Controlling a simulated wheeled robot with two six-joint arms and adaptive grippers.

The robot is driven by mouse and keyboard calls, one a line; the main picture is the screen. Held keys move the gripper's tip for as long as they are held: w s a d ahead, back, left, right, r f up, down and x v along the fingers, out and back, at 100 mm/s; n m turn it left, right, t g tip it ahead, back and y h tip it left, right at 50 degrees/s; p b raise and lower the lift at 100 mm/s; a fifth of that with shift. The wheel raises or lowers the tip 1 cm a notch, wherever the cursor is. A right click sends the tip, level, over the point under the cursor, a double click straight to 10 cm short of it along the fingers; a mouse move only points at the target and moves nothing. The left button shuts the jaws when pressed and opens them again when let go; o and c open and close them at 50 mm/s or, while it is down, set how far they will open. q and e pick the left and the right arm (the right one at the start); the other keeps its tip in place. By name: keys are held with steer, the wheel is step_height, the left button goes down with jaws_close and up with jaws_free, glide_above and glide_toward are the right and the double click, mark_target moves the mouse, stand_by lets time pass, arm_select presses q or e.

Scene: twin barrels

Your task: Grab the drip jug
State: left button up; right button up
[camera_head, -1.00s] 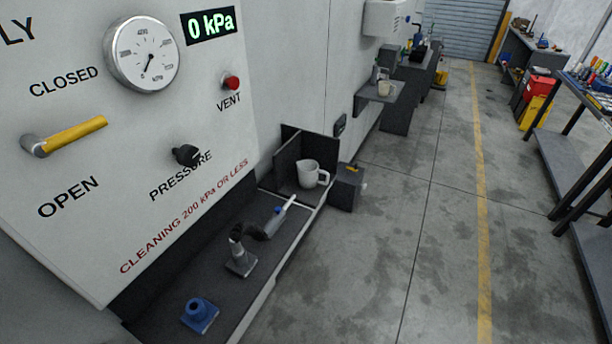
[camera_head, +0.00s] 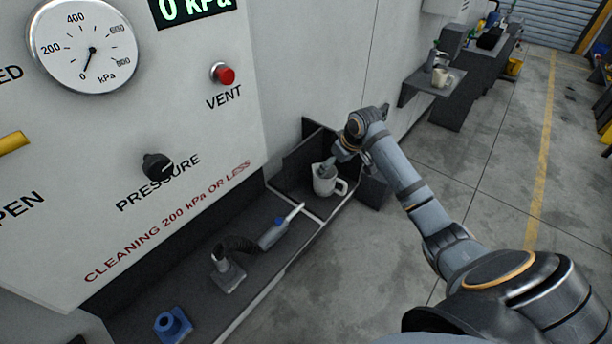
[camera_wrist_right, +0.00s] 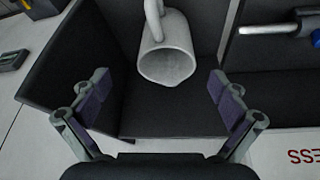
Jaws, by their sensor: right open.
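The drip jug (camera_head: 325,182) is a pale grey-white jug with a handle on its right side in the head view. It stands in the dark compartment (camera_head: 290,178) at the far end of the shelf. In the right wrist view the jug (camera_wrist_right: 167,45) shows its round open mouth, with the handle toward the top edge. My right gripper (camera_head: 328,165) is above the jug at its rim in the head view. In the wrist view the right gripper (camera_wrist_right: 158,92) has its fingers spread wide, with the jug beyond and between them, not held. My left gripper is not in view.
An air nozzle with a hose (camera_head: 270,236) and a blue fitting (camera_head: 173,325) sit on the shelf nearer me. The panel with the pressure knob (camera_head: 157,167) and red vent button (camera_head: 224,75) rises at left. Another cup (camera_head: 440,77) stands on a farther shelf. Floor at right is open.

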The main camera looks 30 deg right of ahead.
mark_target(328, 174)
steer(key=x, duration=0.3)
steer(key=p+x, duration=0.1)
steer(key=shift+a+f, duration=0.2)
steer(key=shift+a, duration=0.15)
steer(key=shift+w+d+f, duration=0.1)
steer(key=shift+f, duration=0.25)
steer(key=shift+w+f, duration=0.1)
steer(key=shift+f, duration=0.1)
steer(key=x, duration=0.1)
steer(key=p+x, duration=0.1)
steer(key=x, duration=0.2)
steer(key=shift+a, duration=0.35)
steer(key=shift+w+f, duration=0.1)
steer(key=shift+f, duration=0.2)
steer(key=shift+r, duration=0.1)
steer(key=c, duration=0.4)
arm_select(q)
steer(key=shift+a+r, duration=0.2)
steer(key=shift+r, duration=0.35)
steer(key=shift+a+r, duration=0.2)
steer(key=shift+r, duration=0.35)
arm_select(e)
steer(key=c, duration=1)
